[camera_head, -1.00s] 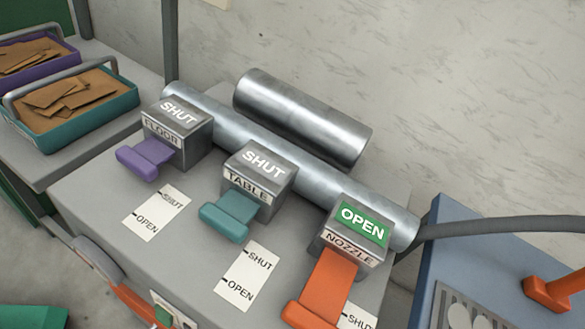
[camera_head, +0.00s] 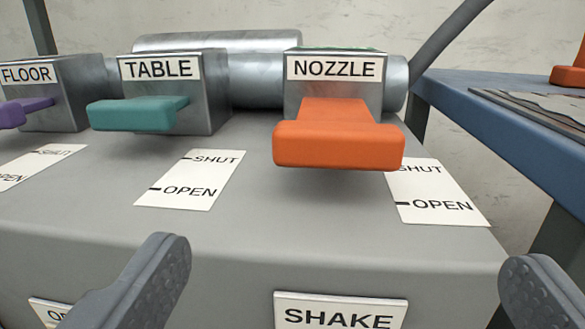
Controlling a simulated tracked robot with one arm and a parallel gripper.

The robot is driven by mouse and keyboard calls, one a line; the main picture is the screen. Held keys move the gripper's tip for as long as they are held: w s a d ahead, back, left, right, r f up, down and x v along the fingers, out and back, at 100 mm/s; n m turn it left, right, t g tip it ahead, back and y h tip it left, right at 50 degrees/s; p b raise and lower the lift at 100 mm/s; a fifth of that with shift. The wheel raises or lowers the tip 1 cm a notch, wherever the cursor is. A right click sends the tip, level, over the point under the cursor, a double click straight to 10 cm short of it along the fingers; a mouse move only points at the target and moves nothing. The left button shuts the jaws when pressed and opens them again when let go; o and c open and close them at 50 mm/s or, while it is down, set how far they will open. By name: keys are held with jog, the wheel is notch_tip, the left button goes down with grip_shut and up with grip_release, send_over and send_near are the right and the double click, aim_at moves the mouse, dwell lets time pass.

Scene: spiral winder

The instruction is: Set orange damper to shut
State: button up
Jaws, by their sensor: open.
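The orange damper (camera_head: 338,147) is a T-shaped handle sticking out toward me from the metal box labelled NOZZLE (camera_head: 334,68). In the earlier view the top of this box reads OPEN on green; now only a thin green edge of that top shows. A white card (camera_head: 437,190) marked SHUT and OPEN lies to the right of the handle, partly hidden by it. My gripper (camera_head: 335,283) is open and empty. Its two grey fingers stand at the lower left and lower right, in front of and below the orange handle, apart from it.
A teal handle (camera_head: 138,112) on the TABLE box and a purple handle (camera_head: 24,110) on the FLOOR box stand to the left. A SHAKE label (camera_head: 340,311) is on the front face. A blue table (camera_head: 520,105) stands at right. Room in front of the orange handle is clear.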

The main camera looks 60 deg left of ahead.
aim_at(334, 159)
jog(key=b+x, duration=0.1)
jog(key=x, duration=0.9)
jog(key=shift+w+a+f+b, duration=0.1)
jog(key=shift+a+b, duration=0.15)
jog(key=shift+b, duration=0.15)
jog(key=shift+x, duration=0.95)
jog(key=shift+c, duration=0.3)
